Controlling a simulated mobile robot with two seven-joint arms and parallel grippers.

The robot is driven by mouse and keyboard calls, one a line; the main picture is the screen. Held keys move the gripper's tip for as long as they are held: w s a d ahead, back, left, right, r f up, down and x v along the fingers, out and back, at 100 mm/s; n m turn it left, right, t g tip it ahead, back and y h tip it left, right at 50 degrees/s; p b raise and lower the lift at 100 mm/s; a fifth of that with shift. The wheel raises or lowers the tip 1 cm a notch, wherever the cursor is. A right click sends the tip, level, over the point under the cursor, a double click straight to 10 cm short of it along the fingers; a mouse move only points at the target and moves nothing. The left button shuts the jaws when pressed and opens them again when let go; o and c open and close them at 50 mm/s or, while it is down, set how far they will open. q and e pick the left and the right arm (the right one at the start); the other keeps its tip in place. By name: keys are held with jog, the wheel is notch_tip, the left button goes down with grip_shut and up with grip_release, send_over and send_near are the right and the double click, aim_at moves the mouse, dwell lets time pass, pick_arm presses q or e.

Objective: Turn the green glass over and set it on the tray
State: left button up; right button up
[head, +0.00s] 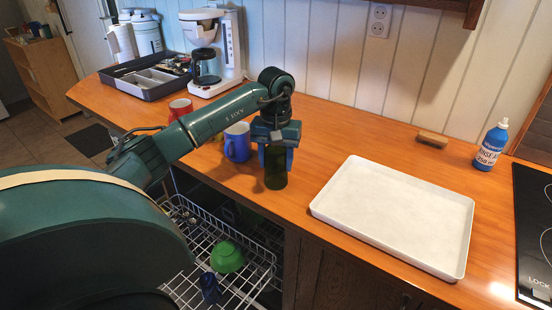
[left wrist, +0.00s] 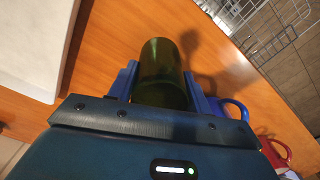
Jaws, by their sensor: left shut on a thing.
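The dark green glass (head: 276,177) is near the counter's front edge, left of the white tray. My left gripper (head: 276,158) is shut on it from above, with blue fingers on both sides. The left wrist view shows the green glass (left wrist: 162,60) between the fingers of the left gripper (left wrist: 160,76). I cannot tell which end of the glass is its mouth, or whether it touches the counter. The white tray (head: 395,215) lies flat and empty on the counter; its edge shows in the left wrist view (left wrist: 30,50). My right gripper is not in view.
A blue mug (head: 237,144) and a red mug (head: 180,108) stand left of the glass. An open dishwasher rack (head: 262,262) with a green bowl (head: 227,257) lies below the counter edge. A blue-white bottle (head: 490,148) and a wooden block (head: 432,139) stand behind the tray.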

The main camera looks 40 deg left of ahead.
pick_arm(q)
jog(key=shift+f, duration=0.25)
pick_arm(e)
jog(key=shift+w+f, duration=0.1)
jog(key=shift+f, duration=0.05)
pick_arm(q)
jog(key=o, duration=1.2)
notch_tip(320, 180, up, 12)
jog(key=shift+r, duration=0.2)
jog(key=shift+r+p, duration=0.3)
jog(key=shift+r, duration=0.1)
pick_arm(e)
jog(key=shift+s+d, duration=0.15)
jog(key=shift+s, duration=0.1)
pick_arm(q)
jog(key=shift+f, duration=0.1)
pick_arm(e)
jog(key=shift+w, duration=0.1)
